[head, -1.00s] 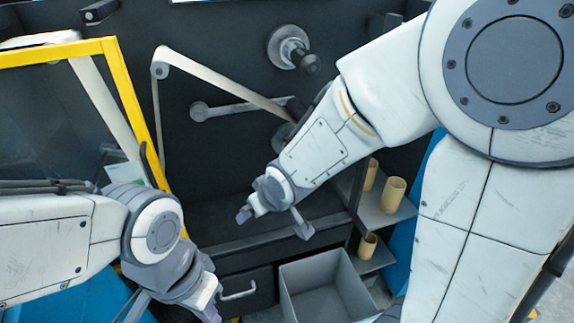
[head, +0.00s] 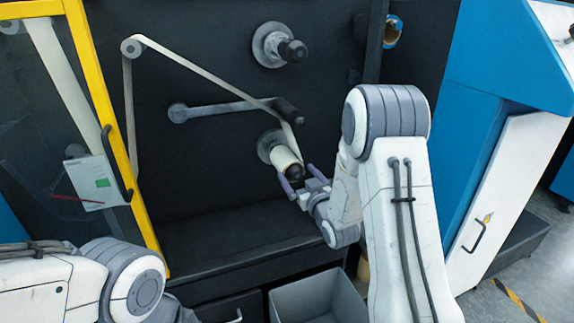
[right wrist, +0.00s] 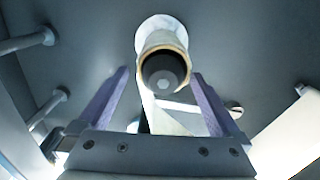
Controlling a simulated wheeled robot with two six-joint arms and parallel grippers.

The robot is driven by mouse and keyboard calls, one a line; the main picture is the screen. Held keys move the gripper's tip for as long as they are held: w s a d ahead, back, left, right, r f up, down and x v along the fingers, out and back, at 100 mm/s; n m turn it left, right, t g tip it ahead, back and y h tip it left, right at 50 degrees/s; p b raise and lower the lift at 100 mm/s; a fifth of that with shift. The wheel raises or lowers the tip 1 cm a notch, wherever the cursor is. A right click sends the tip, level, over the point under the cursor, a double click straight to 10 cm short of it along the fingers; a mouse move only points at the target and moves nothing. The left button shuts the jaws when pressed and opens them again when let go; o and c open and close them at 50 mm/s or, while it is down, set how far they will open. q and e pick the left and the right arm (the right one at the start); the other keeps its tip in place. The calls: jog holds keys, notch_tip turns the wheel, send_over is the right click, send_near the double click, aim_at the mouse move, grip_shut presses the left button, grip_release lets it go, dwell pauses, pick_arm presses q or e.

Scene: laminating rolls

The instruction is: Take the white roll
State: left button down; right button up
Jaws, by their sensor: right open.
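The white roll (head: 287,158) sits on the lower spindle of the dark machine panel, with a black knob at its near end. A thin web runs from it up to the rollers. My right gripper (head: 299,177) is open just in front of the roll's near end. In the right wrist view the roll (right wrist: 162,42) shows end-on, a little above and between the tips of the open gripper (right wrist: 160,78); I see no grip on it. My left arm shows at the lower left, but its gripper is out of view.
An empty upper spindle (head: 280,46) and a roller arm (head: 225,109) stick out from the panel above the roll. A yellow-framed door (head: 108,120) stands at the left. A grey bin (head: 318,300) lies below. A dark ledge (head: 230,232) under the roll is clear.

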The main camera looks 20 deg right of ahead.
aim_at(288, 162)
jog(key=shift+w+a+r, duration=0.1)
jog(key=shift+w+a, duration=0.1)
jog(key=shift+w, duration=1.55)
jog(key=shift+w+a+r, duration=0.1)
jog(key=shift+w+a, duration=0.1)
jog(key=shift+w, duration=1.55)
jog(key=c, duration=1.3)
